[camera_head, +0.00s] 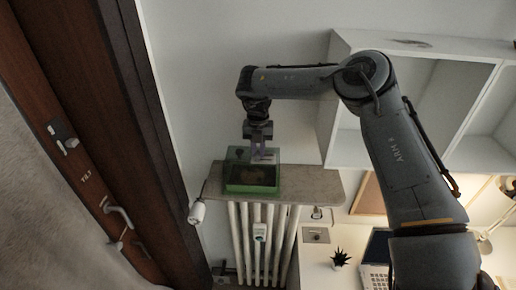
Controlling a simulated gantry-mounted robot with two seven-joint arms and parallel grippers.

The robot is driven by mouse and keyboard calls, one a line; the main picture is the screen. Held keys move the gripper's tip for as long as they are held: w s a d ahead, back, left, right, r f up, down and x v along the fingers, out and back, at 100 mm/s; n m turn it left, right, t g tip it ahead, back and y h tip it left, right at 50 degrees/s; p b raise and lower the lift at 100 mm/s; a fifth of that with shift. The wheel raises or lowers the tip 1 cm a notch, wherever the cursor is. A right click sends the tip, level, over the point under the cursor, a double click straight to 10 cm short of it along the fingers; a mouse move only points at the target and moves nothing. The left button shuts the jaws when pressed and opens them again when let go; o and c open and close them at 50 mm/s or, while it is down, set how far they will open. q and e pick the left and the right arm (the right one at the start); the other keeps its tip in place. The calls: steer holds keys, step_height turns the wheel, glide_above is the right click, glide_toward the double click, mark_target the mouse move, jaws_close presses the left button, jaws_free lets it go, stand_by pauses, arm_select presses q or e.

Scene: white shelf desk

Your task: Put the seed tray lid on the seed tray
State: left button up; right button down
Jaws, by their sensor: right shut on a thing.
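The green seed tray (237,188) sits on the grey shelf above the radiator, with dark contents inside. A clear, pale lid (237,153) shows at the tray's back part, under my right gripper (263,153). My right gripper points down over the tray and is shut on the lid. The lid is see-through and small in view, so I cannot tell whether it touches the tray's rim all round. My left gripper is not in view.
The grey shelf (318,184) has bare room right of the tray. Below it is a white radiator (245,235) with a valve (196,212) at its left. A white shelf unit (345,145) stands close on the right. A desk with a laptop (375,277) and a small plant (340,258) is lower right.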

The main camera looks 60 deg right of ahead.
steer(key=shift+f+b, duration=0.7)
steer(key=shift+f, duration=0.9)
steer(key=shift+f, duration=0.1)
steer(key=c, duration=1)
jaws_free()
steer(key=shift+b, duration=0.3)
